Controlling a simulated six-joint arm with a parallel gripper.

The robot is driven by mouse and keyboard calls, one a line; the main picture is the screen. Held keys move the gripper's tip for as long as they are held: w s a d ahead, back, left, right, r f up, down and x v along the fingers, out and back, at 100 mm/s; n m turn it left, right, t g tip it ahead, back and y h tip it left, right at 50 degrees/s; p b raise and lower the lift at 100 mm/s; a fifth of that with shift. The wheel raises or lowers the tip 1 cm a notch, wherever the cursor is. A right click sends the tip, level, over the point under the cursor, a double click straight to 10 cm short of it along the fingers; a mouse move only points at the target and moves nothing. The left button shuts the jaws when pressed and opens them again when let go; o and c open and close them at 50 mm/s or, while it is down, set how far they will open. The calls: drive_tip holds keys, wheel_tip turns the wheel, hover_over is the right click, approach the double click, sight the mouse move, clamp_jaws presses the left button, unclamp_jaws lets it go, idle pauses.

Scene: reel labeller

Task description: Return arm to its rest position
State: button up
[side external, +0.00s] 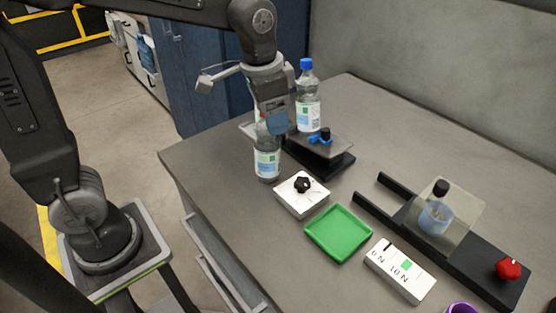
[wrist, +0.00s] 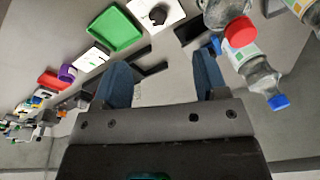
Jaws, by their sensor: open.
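My gripper (side external: 272,122) hangs at the back left of the table. In the wrist view my gripper (wrist: 160,63) has its two blue fingers apart, with nothing between them. A clear bottle with a white and green label (side external: 267,163) stands upright just below and behind the gripper in the side view; its top is hidden there. A bottle with a red cap (wrist: 240,32) shows right of the fingers in the wrist view. A blue-capped bottle (side external: 308,112) stands near the dark stand, and it also shows in the wrist view (wrist: 262,78).
A dark stand with a blue clamp (side external: 320,150), a white box with a black knob (side external: 301,195), a green tray (side external: 339,233), a white label plate (side external: 400,270) and a black rail fixture (side external: 470,265) occupy the table (side external: 215,165). A grey wall (side external: 440,60) rises behind.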

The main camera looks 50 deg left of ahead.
drive_tip(key=s+a+n+t, duration=0.2)
drive_tip(key=s, duration=0.5)
drive_tip(key=s+a+n+t, duration=0.1)
drive_tip(key=s+n, duration=0.1)
drive_tip(key=s, duration=0.5)
drive_tip(key=shift+s+a+r+t, duration=0.2)
drive_tip(key=shift+a+r+t, duration=0.15)
drive_tip(key=shift+t, duration=0.05)
